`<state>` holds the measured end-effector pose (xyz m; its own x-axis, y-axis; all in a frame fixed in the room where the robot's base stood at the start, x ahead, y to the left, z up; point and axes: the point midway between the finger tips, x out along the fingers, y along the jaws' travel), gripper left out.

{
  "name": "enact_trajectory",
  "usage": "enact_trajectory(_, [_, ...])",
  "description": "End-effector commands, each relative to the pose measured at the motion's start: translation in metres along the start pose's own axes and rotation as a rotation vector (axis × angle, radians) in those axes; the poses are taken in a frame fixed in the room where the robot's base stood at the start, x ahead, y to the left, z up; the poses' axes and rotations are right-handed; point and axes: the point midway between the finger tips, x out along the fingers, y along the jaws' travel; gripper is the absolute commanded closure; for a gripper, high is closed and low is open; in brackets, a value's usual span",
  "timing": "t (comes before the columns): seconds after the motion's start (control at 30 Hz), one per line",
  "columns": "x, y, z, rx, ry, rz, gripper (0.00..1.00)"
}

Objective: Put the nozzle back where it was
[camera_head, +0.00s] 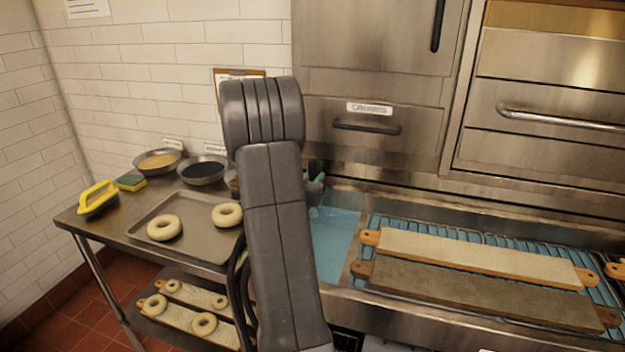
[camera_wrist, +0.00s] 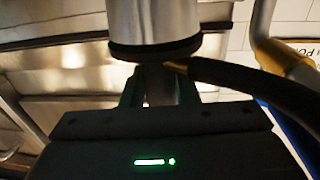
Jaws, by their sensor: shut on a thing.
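In the camera_wrist view, my gripper (camera_wrist: 160,92) is shut on the nozzle (camera_wrist: 152,22). The nozzle is a pale metal cylinder with a dark ring at its lower end, close above my gripper's body. A narrow grey part of it runs down between the two fingers. A dark lever or hose with a gold-coloured end reaches from the ring to the right. In the camera_head view, my arm covers most of the gripper and the nozzle, so the nozzle's resting place cannot be made out there.
A basin of blue water (camera_head: 334,236) lies behind and right of my arm. Two long boards (camera_head: 480,258) lie on a rack to the right. A tray with bagels (camera_head: 185,205), bowls (camera_head: 203,170) and a yellow-handled brush (camera_head: 97,199) stand on the left table. Steel ovens (camera_head: 375,130) rise behind.

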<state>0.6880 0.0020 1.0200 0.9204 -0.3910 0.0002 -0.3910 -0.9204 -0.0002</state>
Motion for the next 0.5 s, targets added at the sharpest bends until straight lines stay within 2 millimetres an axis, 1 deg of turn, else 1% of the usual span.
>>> enact_trajectory(0.3, [0.0001,-0.0003,0.0015,0.0,0.001,-0.001,1.0])
enact_trajectory(0.43, [0.0001,-0.0003,0.0065,0.0,0.001,0.0,1.0])
enact_trajectory(0.47, [0.0,-0.0002,0.0059,0.0,0.0,-0.001,0.69])
enact_trajectory(0.5, [0.0,-0.0002,0.0053,0.0,0.0,-0.001,0.61])
